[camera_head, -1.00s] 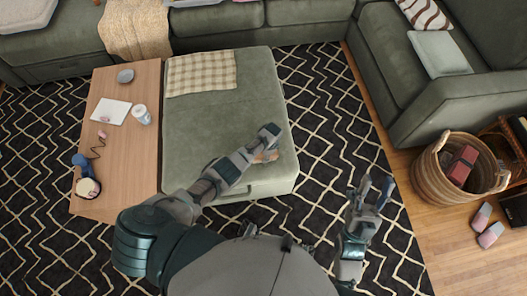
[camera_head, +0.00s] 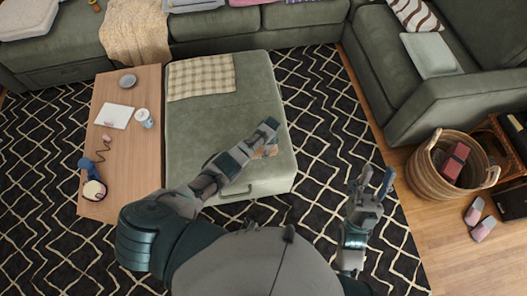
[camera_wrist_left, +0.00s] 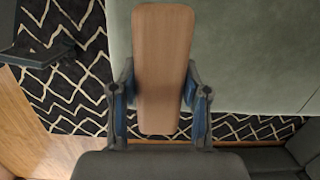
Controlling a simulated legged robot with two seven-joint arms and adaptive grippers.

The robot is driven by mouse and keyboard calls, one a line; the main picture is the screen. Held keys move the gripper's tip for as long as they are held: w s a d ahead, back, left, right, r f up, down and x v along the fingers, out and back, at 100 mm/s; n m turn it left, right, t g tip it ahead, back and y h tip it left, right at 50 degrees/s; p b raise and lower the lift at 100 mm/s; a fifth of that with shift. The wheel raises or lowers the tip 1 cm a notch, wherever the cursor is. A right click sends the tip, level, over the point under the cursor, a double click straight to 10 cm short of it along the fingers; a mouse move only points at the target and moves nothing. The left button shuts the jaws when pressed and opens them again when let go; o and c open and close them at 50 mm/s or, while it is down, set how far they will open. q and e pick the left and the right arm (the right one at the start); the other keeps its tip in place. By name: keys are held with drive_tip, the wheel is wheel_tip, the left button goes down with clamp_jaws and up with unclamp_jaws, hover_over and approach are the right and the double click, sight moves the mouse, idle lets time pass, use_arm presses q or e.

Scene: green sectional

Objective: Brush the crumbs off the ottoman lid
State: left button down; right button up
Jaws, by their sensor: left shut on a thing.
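The green ottoman (camera_head: 205,130) stands in the middle of the head view, with a beige checked cloth (camera_head: 200,76) on its far left part. My left gripper (camera_head: 268,140) is over the lid's right part, near the front. It is shut on a brush with a flat wooden back (camera_wrist_left: 162,70), which fills the space between the fingers (camera_wrist_left: 161,110) in the left wrist view. In the head view only a bit of the brush (camera_head: 270,151) shows beside the gripper. I cannot make out crumbs. My right gripper (camera_head: 373,186) is open and empty, over the rug right of the ottoman.
The green sofa (camera_head: 215,28) runs behind and right. A wicker basket (camera_head: 430,180) and pink slippers (camera_head: 482,229) are at right.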

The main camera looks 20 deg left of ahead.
use_arm(q)
wheel_tip(320, 180, up, 3)
drive_tip(key=p, duration=0.2)
drive_tip(key=shift+r+p, duration=0.1)
drive_tip(key=shift+p, duration=0.3)
idle(0.6)
